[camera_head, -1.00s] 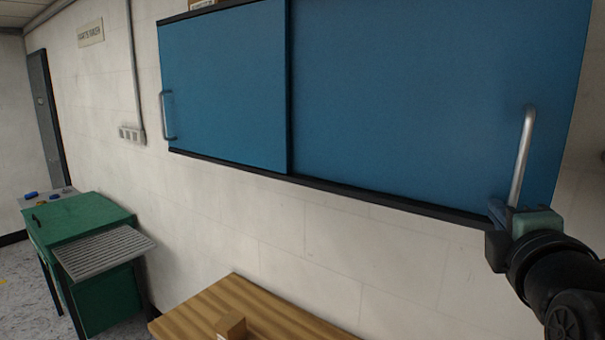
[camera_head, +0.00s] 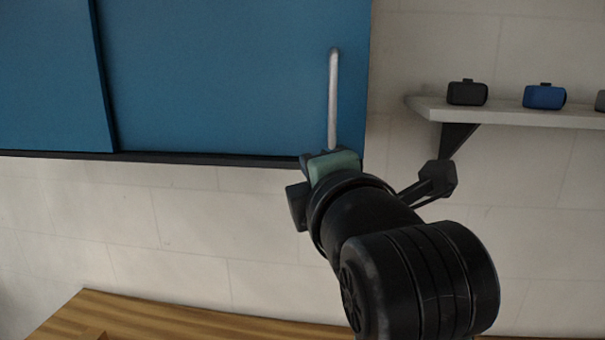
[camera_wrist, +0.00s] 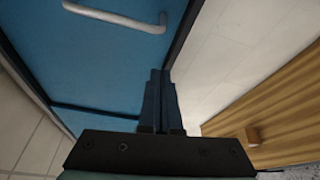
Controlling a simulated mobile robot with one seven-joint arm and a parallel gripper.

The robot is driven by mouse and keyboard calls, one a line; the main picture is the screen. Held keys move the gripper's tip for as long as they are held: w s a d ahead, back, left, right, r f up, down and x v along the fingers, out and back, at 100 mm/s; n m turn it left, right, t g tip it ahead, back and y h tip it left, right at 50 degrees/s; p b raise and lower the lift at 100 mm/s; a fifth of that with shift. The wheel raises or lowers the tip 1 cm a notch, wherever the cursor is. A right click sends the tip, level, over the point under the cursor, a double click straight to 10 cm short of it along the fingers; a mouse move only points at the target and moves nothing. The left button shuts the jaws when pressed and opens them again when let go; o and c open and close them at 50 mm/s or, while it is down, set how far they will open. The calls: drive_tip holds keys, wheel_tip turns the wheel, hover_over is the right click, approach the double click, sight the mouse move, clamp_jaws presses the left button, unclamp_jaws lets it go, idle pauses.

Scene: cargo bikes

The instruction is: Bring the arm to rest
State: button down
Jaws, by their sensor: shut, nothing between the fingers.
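My gripper shows in the wrist view (camera_wrist: 160,72) with its two fingers pressed together and nothing between them. In the head view my gripper (camera_head: 305,163) is just below the blue cabinet's lower edge; its fingertips are mostly hidden there by its own body. The blue sliding-door cabinet (camera_head: 220,75) hangs on the wall. Its vertical grey handle (camera_head: 333,95) appears just above my gripper in the head view. In the wrist view the handle (camera_wrist: 115,17) lies up and left of the fingers, apart from them.
A white wall shelf (camera_head: 520,113) at the right holds a black case (camera_head: 467,93) and a blue case (camera_head: 544,96). A wooden tabletop (camera_head: 150,318) lies below, with a small brown box (camera_wrist: 253,135) on it. Bare wall (camera_head: 170,215) lies between cabinet and table.

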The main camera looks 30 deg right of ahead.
drive_tip(key=s+a+r+m+t+y+b, duration=0.1)
drive_tip(key=s+a+r+m+t, duration=0.1)
drive_tip(key=a+m, duration=0.3)
drive_tip(key=s+a+r+m+t+y+b, duration=0.2)
drive_tip(key=s+a+m+t, duration=0.3)
drive_tip(key=a, duration=0.4)
drive_tip(key=s+a+r+m+t+y+b, duration=0.2)
drive_tip(key=s+a+r+m+t, duration=0.1)
drive_tip(key=a+m, duration=0.3)
drive_tip(key=shift+s+a+r+m+t, duration=0.15)
drive_tip(key=shift+a+r+m+t, duration=0.3)
drive_tip(key=shift+r, duration=0.3)
